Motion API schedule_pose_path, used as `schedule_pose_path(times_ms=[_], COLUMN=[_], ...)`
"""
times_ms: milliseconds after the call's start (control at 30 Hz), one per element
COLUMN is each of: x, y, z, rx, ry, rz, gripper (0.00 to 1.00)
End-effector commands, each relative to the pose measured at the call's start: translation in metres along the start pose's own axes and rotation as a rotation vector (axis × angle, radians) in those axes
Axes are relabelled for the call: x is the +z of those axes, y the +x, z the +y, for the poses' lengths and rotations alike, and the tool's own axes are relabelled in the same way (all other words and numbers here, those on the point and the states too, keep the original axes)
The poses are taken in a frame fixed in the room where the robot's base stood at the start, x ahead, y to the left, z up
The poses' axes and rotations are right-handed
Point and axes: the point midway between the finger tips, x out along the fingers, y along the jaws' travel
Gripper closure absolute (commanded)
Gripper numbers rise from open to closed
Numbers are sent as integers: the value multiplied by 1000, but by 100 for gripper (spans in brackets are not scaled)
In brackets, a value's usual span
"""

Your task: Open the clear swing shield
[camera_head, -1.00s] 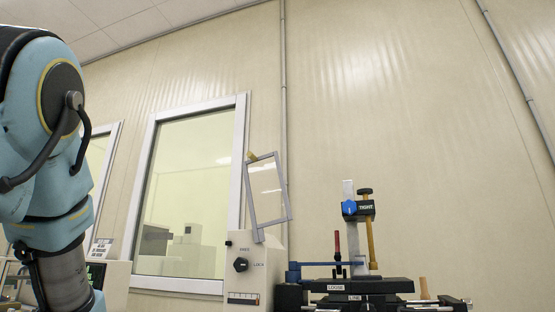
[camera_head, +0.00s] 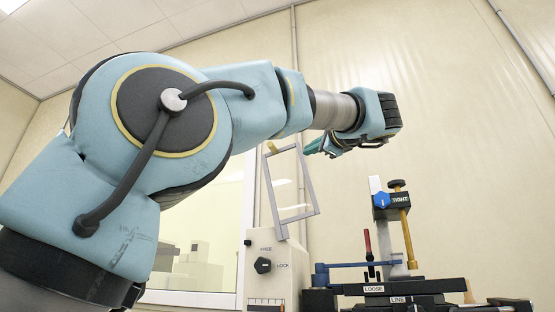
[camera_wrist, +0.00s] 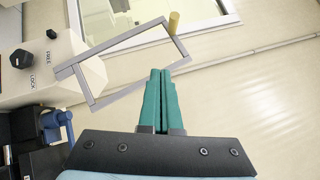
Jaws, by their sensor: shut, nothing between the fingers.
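The clear swing shield (camera_head: 311,211) is a transparent pane in a grey frame, tilted, above the white control box (camera_head: 261,245). A yellow handle (camera_head: 271,148) sits at its top left corner. In the wrist view the shield frame (camera_wrist: 101,46) runs diagonally, with the handle (camera_wrist: 174,22) at its far end and the box (camera_wrist: 45,73) at left. My gripper (camera_head: 309,151) is beside the upper right part of the shield in the head view. Its green fingers (camera_wrist: 160,75) are shut and empty, apart from the handle. Whether they touch the frame, I cannot tell.
The box has a black knob (camera_head: 263,266) marked FREE and LOCK. To the right stands a black fixture (camera_head: 390,287) with a blue lever (camera_head: 345,265), a red-handled rod (camera_head: 367,243) and a post with a blue TIGHT knob (camera_head: 382,200). A window (camera_head: 205,235) is behind.

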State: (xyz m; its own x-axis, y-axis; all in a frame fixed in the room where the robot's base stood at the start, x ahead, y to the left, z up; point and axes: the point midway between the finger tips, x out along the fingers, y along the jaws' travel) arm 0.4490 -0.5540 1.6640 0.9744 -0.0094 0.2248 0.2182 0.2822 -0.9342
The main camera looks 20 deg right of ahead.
Motion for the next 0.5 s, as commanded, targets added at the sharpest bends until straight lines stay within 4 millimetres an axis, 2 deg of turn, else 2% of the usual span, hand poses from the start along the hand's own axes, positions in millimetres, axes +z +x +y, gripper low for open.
schedule_pose_path(times_ms=[67,167,333,500], x=[6,10,12,12], y=[-9,-6,19,56], z=[-13,-20,-23,-25], rx=[-25,-36,-34,-34], ry=[-10,-11,-9,-8], rz=[-12,-22,-23,-23], gripper=[100,100,100,100])
